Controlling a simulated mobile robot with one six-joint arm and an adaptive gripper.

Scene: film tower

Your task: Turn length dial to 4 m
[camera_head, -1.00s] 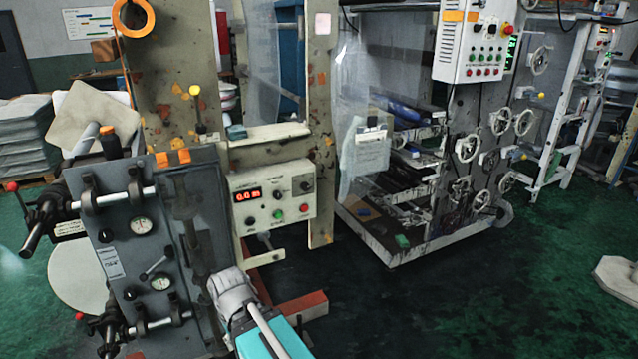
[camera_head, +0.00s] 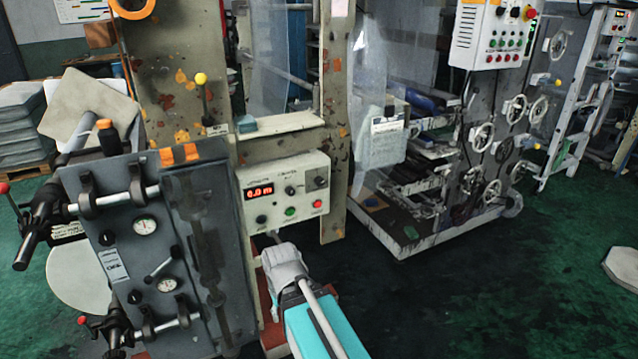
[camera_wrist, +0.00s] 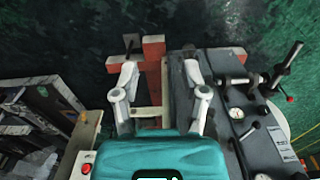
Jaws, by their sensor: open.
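A cream control box (camera_head: 262,216) is mounted on the machine frame in the head view. It has a red lit display (camera_head: 258,192) that seems to read 0.0 m, a dark knob (camera_head: 291,190) beside it, another dark knob (camera_head: 320,181) at upper right, and a lower row of controls. The labels are too small to tell which knob is the length dial. My gripper (camera_wrist: 160,76) is open and empty in the wrist view. In the head view my arm's end is below and in front of the box, apart from the knobs. The box's edge (camera_wrist: 80,150) shows at lower left in the wrist view.
A grey panel with gauges (camera_head: 140,260) stands just left of the box. A red beam (camera_wrist: 153,60) lies low ahead of my fingers. A second machine (camera_head: 440,235) stands to the right.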

